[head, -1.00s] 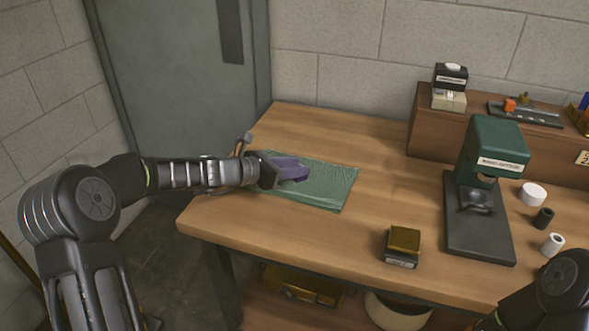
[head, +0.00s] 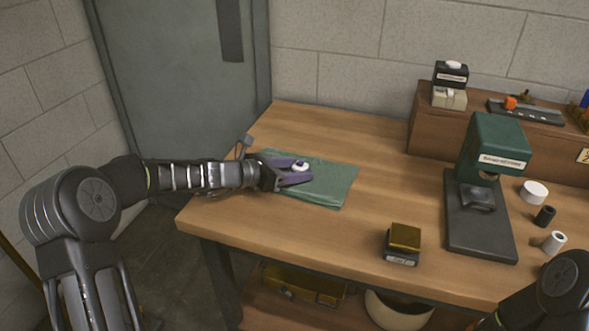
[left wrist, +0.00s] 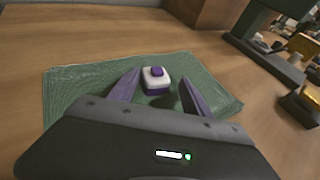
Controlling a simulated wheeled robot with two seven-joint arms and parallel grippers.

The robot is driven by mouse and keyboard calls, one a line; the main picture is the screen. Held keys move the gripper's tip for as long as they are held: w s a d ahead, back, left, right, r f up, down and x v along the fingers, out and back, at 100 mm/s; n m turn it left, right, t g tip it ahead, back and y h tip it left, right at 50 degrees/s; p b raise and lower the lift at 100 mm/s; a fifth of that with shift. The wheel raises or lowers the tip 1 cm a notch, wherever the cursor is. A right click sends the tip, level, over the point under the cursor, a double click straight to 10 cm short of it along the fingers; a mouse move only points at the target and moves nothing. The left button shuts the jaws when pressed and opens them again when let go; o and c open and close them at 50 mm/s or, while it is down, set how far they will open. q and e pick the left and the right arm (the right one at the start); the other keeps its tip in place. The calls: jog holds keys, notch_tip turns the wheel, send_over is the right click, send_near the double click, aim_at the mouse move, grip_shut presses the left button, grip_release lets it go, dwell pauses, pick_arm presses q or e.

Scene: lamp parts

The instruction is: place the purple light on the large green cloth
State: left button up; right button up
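The large green cloth (head: 335,184) lies flat at the left end of the wooden table. The purple light, a small white block with a purple top (head: 300,166), rests on the cloth. In the left wrist view the light (left wrist: 155,79) stands upright between the spread purple fingertips, with the cloth (left wrist: 75,82) around it. My left gripper (head: 296,173) is open, and its fingers (left wrist: 154,88) appear apart from the light on both sides. Only part of my right arm shows at the lower right of the head view; its gripper is out of frame.
A black and gold box (head: 403,243) stands near the table's front edge. A green press on a dark base (head: 480,232) stands to the right, with small cylinders (head: 545,215) beside it. A wooden shelf (head: 432,125) is at the back. The table between cloth and press is clear.

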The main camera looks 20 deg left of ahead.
pick_arm(q)
jog(key=shift+r+p, duration=0.7)
jog(key=shift+r, duration=0.2)
jog(key=v, duration=1.2)
jog(key=shift+a+f, duration=0.1)
jog(key=shift+f, duration=0.1)
jog(key=shift+w, duration=0.1)
